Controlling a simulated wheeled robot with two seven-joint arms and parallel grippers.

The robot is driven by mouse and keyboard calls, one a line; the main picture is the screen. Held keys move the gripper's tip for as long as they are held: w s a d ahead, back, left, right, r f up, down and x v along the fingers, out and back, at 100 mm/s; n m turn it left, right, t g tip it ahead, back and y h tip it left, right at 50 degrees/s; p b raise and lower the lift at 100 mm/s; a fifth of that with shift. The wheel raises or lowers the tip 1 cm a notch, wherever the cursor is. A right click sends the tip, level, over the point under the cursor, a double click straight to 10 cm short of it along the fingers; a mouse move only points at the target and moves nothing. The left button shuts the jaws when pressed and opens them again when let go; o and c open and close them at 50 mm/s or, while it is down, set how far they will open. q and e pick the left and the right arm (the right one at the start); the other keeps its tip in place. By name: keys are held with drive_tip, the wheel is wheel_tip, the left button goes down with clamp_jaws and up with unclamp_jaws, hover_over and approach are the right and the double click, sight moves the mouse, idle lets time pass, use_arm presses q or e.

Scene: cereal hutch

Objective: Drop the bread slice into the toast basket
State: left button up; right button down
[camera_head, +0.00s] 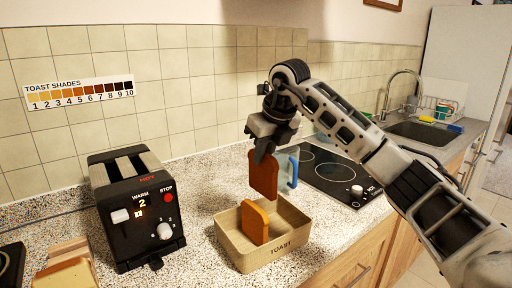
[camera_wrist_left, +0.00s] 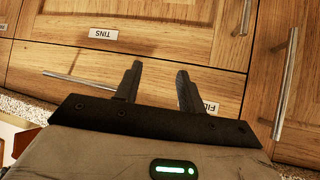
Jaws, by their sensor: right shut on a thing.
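My right gripper (camera_head: 264,150) is shut on a dark brown bread slice (camera_head: 263,178). The slice hangs upright above the back part of the toast basket (camera_head: 282,256), a beige box marked TOAST. Its lower edge looks just over or slightly inside the basket's opening; I cannot tell which. A lighter orange-brown slice (camera_head: 254,223) stands tilted inside the basket. My left gripper (camera_wrist_left: 155,85) shows in the left wrist view with its two fingers apart and nothing between them, in front of wooden cabinet fronts. It is not in the head view.
A black toaster (camera_head: 135,215) stands left of the basket, its display showing 2. A light blue mug (camera_head: 287,168) stands close behind the held slice. A hob (camera_head: 335,172) and sink (camera_head: 420,132) lie to the right. Pale bread (camera_head: 68,268) is at the lower left.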

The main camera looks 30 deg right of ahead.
sight(265, 173)
drive_tip(key=shift+s+f, duration=0.25)
drive_tip(key=shift+f, duration=0.3)
wheel_tip(265, 173, down, 4)
drive_tip(key=b, duration=0.2)
drive_tip(key=shift+f+b, duration=0.1)
drive_tip(key=shift+b, duration=0.25)
drive_tip(key=shift+f, duration=0.25)
drive_tip(key=c, duration=1.3)
unclamp_jaws()
use_arm(q)
drive_tip(key=shift+s+d+f, duration=0.15)
drive_tip(key=shift+d+f, duration=0.05)
drive_tip(key=shift+f, duration=0.2)
drive_tip(key=shift+s+d+f, duration=0.15)
drive_tip(key=shift+f, duration=0.2)
